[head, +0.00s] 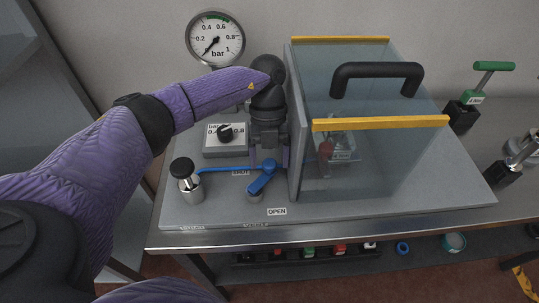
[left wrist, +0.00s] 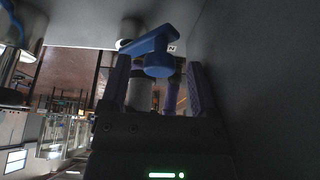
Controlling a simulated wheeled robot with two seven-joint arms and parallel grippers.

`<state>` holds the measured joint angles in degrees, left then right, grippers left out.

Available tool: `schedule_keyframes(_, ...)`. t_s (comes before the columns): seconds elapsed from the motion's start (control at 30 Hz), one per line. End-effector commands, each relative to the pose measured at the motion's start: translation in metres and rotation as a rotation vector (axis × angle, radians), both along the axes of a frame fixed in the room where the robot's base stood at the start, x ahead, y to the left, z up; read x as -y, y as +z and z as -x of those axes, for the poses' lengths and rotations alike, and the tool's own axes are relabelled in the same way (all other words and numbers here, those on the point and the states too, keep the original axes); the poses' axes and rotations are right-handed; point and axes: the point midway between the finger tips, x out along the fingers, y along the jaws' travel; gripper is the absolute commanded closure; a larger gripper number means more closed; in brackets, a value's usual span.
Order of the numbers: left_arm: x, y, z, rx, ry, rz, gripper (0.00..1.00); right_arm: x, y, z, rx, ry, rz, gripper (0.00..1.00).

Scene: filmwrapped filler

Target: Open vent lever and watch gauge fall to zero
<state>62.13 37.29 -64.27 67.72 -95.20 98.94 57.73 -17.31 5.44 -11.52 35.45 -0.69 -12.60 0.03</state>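The blue vent lever (head: 262,178) sits on a silver valve body on the grey panel. It slants between the SHUT label (head: 240,173) and the OPEN label (head: 277,212). My left gripper (head: 269,158) points down just behind it, its fingers apart. The left wrist view shows the lever (left wrist: 158,58) beyond the open fingers (left wrist: 158,88); I cannot tell whether they touch it. The pressure gauge (head: 215,39) stands at the back, its needle pointing lower left, near the zero end. My right gripper is not in view.
A clear-walled box (head: 370,150) with a black handle (head: 377,72) stands close right of my left gripper. A black knob (head: 225,132) and a black-capped silver fitting (head: 187,182) are to the left. A green-handled tool (head: 480,85) stands farther right.

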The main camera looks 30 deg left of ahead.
Motion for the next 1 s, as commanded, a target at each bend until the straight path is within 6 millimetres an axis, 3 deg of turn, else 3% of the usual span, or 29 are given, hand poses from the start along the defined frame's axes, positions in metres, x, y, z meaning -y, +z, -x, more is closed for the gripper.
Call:
schedule_keyframes(0.17,-0.002,0.007,-0.003,0.001,0.001,-0.001,0.23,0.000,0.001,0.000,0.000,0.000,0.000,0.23)
schedule_keyframes(0.4,-0.013,0.063,-0.023,0.005,0.002,0.000,0.23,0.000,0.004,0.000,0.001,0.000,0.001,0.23)
schedule_keyframes(0.57,-0.018,0.087,-0.031,0.001,0.000,0.000,0.23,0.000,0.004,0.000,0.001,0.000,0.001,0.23)
schedule_keyframes(1.0,-0.019,0.090,-0.033,0.003,0.035,-0.011,0.23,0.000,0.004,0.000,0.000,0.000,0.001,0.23)
